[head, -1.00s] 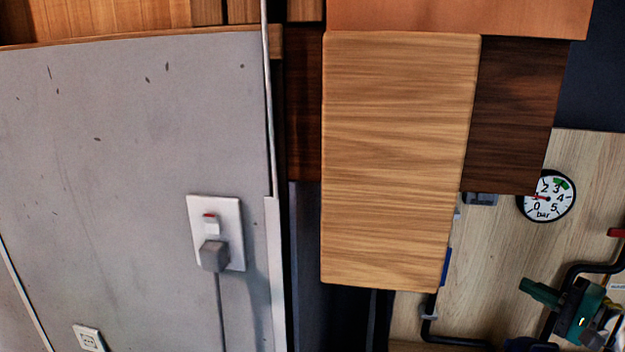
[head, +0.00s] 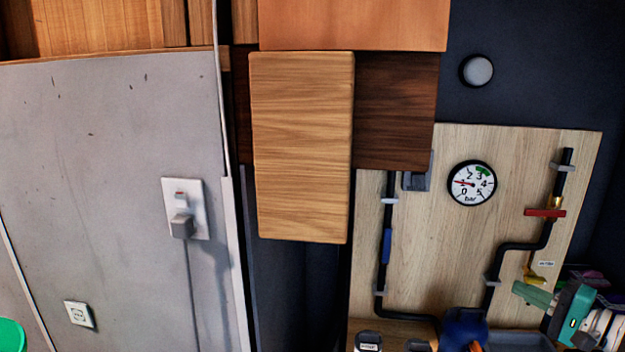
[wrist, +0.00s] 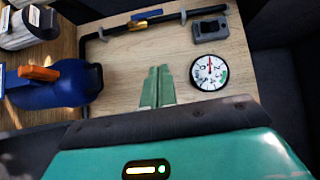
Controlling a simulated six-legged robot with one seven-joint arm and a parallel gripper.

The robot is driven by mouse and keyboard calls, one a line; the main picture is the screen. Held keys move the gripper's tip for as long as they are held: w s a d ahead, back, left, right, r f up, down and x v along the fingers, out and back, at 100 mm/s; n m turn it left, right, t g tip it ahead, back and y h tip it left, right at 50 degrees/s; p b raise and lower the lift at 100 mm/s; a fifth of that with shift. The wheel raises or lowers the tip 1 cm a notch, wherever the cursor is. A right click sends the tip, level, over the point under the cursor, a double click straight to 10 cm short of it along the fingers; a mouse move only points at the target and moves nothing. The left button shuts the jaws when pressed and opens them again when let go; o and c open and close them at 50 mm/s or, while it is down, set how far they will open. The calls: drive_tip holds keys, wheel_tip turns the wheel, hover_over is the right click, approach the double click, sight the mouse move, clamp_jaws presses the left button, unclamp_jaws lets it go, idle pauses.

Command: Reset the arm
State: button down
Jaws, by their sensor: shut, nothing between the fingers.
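My gripper (wrist: 157,88) shows in the wrist view as two green fingers pressed together, with nothing between them. They point toward the light wooden board (wrist: 140,48). In the head view my gripper (head: 518,289) is at the lower right, in front of the board's lower right part, with its fingers pointing left. My arm behind it runs out at the right edge. A round pressure gauge (wrist: 209,72) is just right of the fingers in the wrist view. It is also on the board in the head view (head: 472,183).
Black pipework (head: 384,270) with a red handle (head: 545,213) runs along the board. A blue container (head: 463,328) stands below it. A wooden cabinet door (head: 300,150) hangs left of the board. A grey wall (head: 100,170) carries a plugged-in socket (head: 186,208) and another socket (head: 79,314).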

drive_tip(key=s+a+f+n+g, duration=0.2)
drive_tip(key=a+n+g, duration=0.5)
drive_tip(key=a, duration=1.6)
drive_tip(key=s+a+f+n+g+h, duration=0.1)
drive_tip(key=s+a+n+h, duration=0.3)
drive_tip(key=s+a+h, duration=0.4)
drive_tip(key=s+g, duration=0.1)
drive_tip(key=s, duration=0.3)
drive_tip(key=shift+s+a+n+g+h, duration=0.2)
drive_tip(key=shift+n+g+h, duration=0.1)
drive_tip(key=shift+g+h, duration=0.1)
